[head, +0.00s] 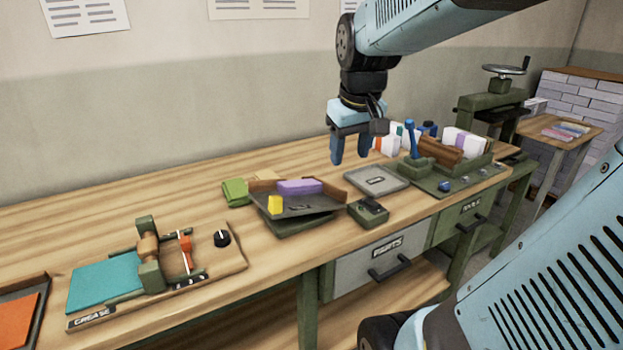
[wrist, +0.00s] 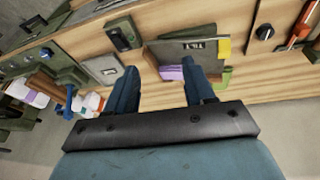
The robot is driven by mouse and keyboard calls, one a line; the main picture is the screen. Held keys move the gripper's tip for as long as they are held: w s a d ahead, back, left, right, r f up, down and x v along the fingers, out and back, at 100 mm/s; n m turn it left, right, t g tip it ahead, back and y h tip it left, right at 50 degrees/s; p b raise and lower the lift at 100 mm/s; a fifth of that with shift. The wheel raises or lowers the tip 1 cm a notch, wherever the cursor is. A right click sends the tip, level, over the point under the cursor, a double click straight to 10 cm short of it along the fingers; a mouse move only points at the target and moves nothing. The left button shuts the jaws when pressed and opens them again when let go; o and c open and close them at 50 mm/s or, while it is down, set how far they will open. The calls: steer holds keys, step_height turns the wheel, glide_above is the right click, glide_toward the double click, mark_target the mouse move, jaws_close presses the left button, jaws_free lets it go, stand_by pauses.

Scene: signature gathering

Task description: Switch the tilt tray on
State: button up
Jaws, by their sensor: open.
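The tilt tray (head: 322,203) is a dark tray on a green base in the middle of the bench. A purple block and a yellow block lie on it. The switch's position is too small to tell. My gripper (head: 350,158) is open and empty, pointing down above the bench behind the box. Its fingers show in the wrist view (wrist: 160,70).
A flat grey tray (head: 390,182) lies behind the box. A creasing device (head: 105,284) and black knob (head: 222,239) are at left. Bare wood separates the creasing device and tilt tray.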

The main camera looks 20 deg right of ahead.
steer(key=w+d+f+g, duration=0.2)
steer(key=w+d+f, duration=0.1)
steer(key=w+d, duration=0.35)
steer(key=n+g, duration=0.1)
glide_toward(371, 202)
steer(key=shift+y, duration=0.4)
steer(key=f, duration=0.7)
steer(key=shift+w+d+f, duration=0.1)
steer(key=shift+d+f, duration=0.25)
steer(key=shift+d, duration=0.05)
